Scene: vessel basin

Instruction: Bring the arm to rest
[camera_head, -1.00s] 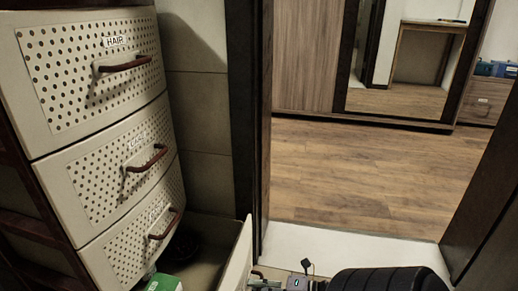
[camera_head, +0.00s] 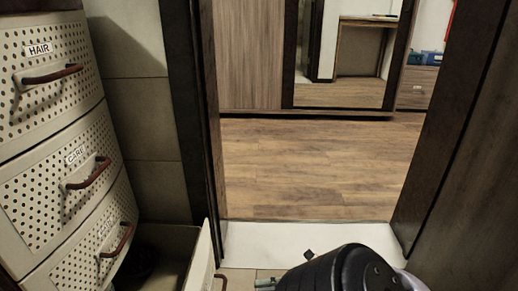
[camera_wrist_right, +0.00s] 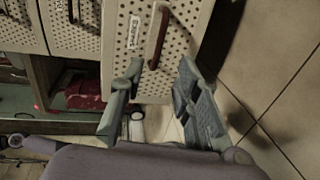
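My right arm's dark sleeve-like link rises at the bottom of the head view. Only a small grey-green piece of what appears to be my right gripper (camera_head: 265,284) shows at the lower edge. In the right wrist view my right gripper (camera_wrist_right: 158,80) has its two fingers spread apart with nothing held between them. Beyond the fingertips is a perforated cream drawer front with a brown handle (camera_wrist_right: 158,38), apparently apart from the fingers. My left gripper is not in view.
A cream drawer unit (camera_head: 62,165) stands at left, labelled HAIR and CARE. Its lowest drawer (camera_head: 203,258) is pulled out beside the doorway. A dark doorframe (camera_head: 196,110) borders open wooden floor (camera_head: 310,170). A dark red item (camera_wrist_right: 85,92) lies in an opening.

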